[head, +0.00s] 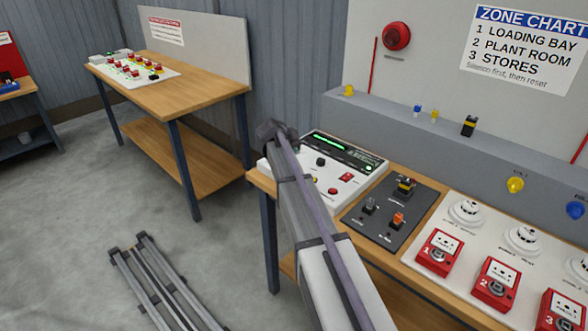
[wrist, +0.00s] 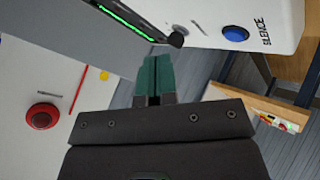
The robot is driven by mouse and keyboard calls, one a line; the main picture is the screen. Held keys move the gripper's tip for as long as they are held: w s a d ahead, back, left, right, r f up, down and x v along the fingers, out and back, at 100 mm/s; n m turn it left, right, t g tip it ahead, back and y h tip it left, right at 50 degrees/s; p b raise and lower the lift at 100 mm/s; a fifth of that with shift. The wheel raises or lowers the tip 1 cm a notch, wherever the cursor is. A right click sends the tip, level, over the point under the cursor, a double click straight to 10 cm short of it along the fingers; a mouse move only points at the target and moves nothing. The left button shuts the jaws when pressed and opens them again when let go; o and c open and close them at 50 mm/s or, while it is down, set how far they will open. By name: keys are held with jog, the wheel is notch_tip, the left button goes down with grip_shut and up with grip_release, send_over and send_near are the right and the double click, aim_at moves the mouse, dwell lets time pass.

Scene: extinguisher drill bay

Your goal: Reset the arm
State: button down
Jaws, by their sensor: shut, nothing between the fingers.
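My gripper (wrist: 154,78) shows in the wrist view with its two teal fingers together and nothing between them. In the head view my arm reaches over the bench's left end, and I cannot make out the fingers there. The white alarm panel (head: 350,196) lies on the bench, partly hidden by my arm. It has a green-lit display (head: 335,146), a black knob (head: 320,161) and red controls. In the wrist view a blue button (wrist: 235,33) marked SILENCE is right of the fingers, apart from them. A black knob (wrist: 176,39) appears just beyond the fingertips; I cannot tell the gap.
A dark switch plate (head: 383,232) and several red call points, including one at the left (head: 439,251), sit right of the panel. A red bell (head: 397,36) and zone chart (head: 528,45) are on the wall behind. Another wooden table (head: 190,75) stands left, with open floor before it.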

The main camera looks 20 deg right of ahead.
jog(key=s+a+f+g+y, duration=0.1)
jog(key=s+a+y, duration=0.1)
jog(key=s+a, duration=0.5)
jog(key=s+a+f+n+g+y, duration=0.1)
jog(key=s+a, duration=0.7)
jog(key=s, duration=0.9)
jog(key=s+a+f+n+g+y, duration=0.1)
jog(key=s+a+f+g+y, duration=0.2)
jog(key=s+a, duration=0.5)
jog(key=s+y, duration=0.1)
jog(key=s, duration=0.3)
jog(key=shift+y, duration=0.4)
jog(key=shift+s+f, duration=0.1)
